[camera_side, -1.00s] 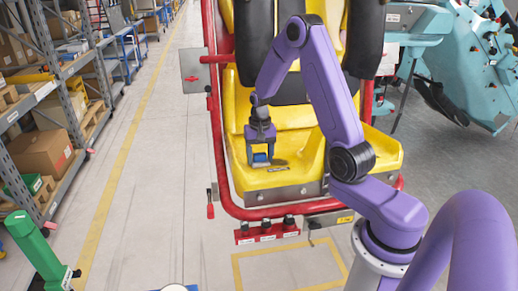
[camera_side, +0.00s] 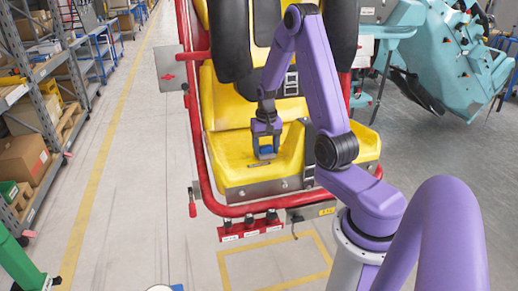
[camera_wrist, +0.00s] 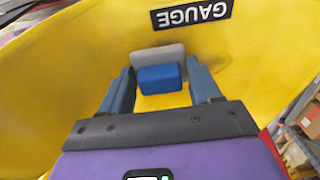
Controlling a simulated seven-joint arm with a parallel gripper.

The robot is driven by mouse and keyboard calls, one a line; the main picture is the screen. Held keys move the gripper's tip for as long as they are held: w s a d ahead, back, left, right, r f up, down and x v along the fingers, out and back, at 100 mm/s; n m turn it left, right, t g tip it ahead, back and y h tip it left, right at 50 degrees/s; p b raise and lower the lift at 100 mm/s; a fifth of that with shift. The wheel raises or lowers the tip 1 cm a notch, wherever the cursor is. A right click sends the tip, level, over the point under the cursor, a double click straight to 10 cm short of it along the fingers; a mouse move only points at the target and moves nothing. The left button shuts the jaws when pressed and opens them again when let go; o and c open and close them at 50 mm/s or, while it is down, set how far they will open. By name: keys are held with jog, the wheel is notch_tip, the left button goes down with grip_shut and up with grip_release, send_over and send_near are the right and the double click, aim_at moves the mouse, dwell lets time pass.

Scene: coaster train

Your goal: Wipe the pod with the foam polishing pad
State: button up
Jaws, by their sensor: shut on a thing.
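The pod is a yellow moulded seat (camera_side: 229,152) in a red tubular frame, with black padded restraints above; its yellow surface fills much of the wrist view (camera_wrist: 60,70). The foam polishing pad (camera_wrist: 160,78) is a blue block with a pale grey layer on its far side. My gripper (camera_side: 265,150) is shut on the pad, with one finger at each side of it in the wrist view. The pad (camera_side: 267,150) is low over the seat pan, behind a small label. I cannot tell whether its grey face touches the yellow surface.
A dark GAUGE label (camera_wrist: 192,15) is on the seat. A red bracket (camera_side: 248,229) with several black knobs is below the seat's front edge. Shelves with boxes (camera_side: 25,160) stand at left, and teal machinery (camera_side: 440,65) at right.

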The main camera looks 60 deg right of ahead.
aim_at(239, 161)
jog(key=shift+s+d, duration=0.5)
jog(key=shift+d, duration=0.05)
jog(key=shift+w+a, duration=3.85)
jog(key=shift+a, duration=0.05)
jog(key=shift+d, duration=0.45)
jog(key=shift+s+d, duration=3.65)
jog(key=shift+s, duration=0.1)
jog(key=shift+w+a, duration=3.8)
jog(key=shift+a, duration=0.05)
notch_tip(239, 161, up, 8)
